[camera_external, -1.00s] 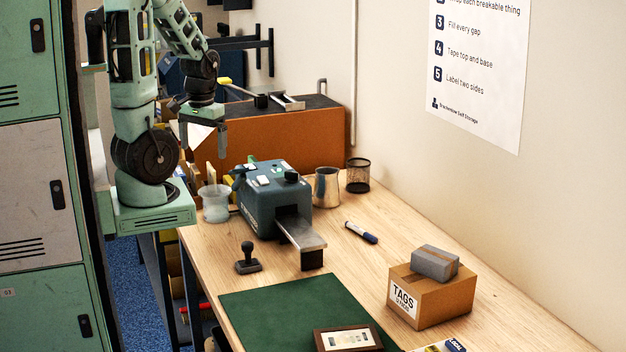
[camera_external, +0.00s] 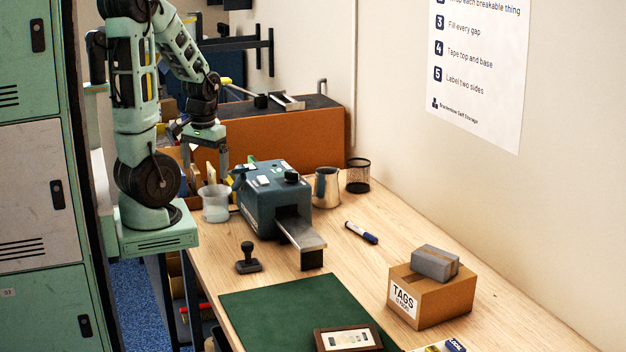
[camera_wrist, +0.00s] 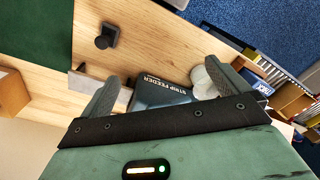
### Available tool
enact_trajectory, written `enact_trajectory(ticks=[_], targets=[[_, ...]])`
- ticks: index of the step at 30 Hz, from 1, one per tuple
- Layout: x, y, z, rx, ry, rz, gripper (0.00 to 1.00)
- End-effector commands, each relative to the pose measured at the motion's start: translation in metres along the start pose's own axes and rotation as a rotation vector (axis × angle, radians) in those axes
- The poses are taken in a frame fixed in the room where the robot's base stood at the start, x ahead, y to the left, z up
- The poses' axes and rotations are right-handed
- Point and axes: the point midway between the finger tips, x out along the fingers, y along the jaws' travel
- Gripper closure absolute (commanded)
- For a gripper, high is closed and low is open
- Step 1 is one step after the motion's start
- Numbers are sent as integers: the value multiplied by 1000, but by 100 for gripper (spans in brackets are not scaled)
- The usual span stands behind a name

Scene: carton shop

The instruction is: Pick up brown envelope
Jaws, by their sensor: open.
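My gripper (camera_external: 204,163) is open and empty, pointing down over the far left end of the bench, behind the white cup (camera_external: 215,203). In the wrist view its two fingers (camera_wrist: 168,92) stand wide apart, above the strip feeder (camera_wrist: 160,93) and the cup (camera_wrist: 205,82). Tan and brown upright pieces stand near the gripper in the external view, partly hidden by it. In the wrist view a brown piece (camera_wrist: 291,100) shows at the right, beyond the right finger. I cannot tell for certain which piece is the brown envelope.
The blue-grey strip feeder (camera_external: 270,200) stands close right of the cup. A metal jug (camera_external: 326,187) and mesh cup (camera_external: 358,176) are behind it. A stamp (camera_external: 248,258), marker (camera_external: 361,232), green mat (camera_external: 280,312) and carton (camera_external: 432,298) lie nearer. An orange-brown box (camera_external: 290,140) stands behind.

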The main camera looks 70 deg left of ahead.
Motion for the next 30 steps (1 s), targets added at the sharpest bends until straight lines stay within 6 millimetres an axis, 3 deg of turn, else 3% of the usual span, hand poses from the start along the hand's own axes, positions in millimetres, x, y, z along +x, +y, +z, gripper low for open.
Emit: enact_trajectory(ticks=[17, 20, 23, 25, 30], targets=[[0, 0, 0, 0, 0, 0, 0], [-1, -6, -8, -5, 17, -14, 0], [-4, -29, -39, -23, 91, -66, 0], [-8, -59, -74, -36, 178, -126, 0], [-22, -161, -174, -5, 449, -298, 0]])
